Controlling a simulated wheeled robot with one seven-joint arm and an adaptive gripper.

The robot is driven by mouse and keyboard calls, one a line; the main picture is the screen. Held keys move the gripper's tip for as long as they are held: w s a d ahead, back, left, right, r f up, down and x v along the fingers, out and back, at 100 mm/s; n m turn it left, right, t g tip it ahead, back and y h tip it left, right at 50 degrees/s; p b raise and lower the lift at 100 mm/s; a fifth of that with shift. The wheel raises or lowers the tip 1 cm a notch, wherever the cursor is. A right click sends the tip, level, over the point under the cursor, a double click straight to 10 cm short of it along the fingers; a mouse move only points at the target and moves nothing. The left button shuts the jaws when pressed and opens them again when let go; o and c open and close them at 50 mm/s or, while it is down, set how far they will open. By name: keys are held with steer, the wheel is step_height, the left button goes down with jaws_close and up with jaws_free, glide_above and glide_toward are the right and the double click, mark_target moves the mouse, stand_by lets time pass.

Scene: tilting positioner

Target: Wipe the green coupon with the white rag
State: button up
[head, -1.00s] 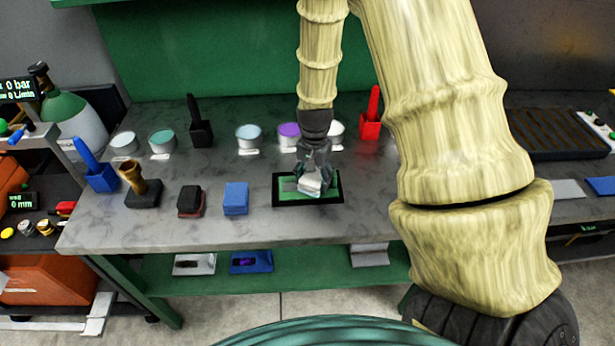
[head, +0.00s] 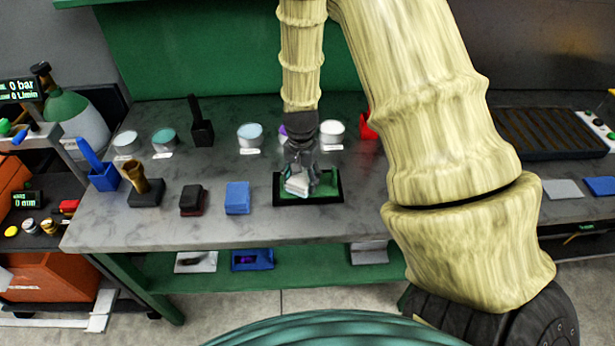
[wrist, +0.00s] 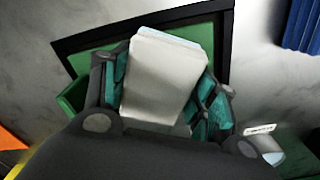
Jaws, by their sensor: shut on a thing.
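My gripper (head: 299,180) is shut on the white rag (head: 296,187), a pale folded block. The rag also shows between the fingers in the wrist view (wrist: 163,80). The green coupon (head: 328,184) lies in a black frame on the bench, and the rag is over its left part. In the wrist view the green coupon (wrist: 200,36) shows behind and beside the rag. The rag appears at or just above the coupon; contact cannot be told, as the rag hides its underside.
A blue block (head: 237,198), a dark block (head: 192,200) and a brush on a dark base (head: 146,190) stand left of the coupon. Several round tins, including a white one (head: 332,133), stand behind. The bench (head: 260,232) is clear in front of the coupon.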

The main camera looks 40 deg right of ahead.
mark_target(301, 175)
steer(key=shift+r, duration=0.1)
steer(key=shift+r+p, duration=2.5)
steer(key=shift+r, duration=0.4)
steer(key=shift+r+p, duration=1.2)
steer(key=shift+r, duration=0.3)
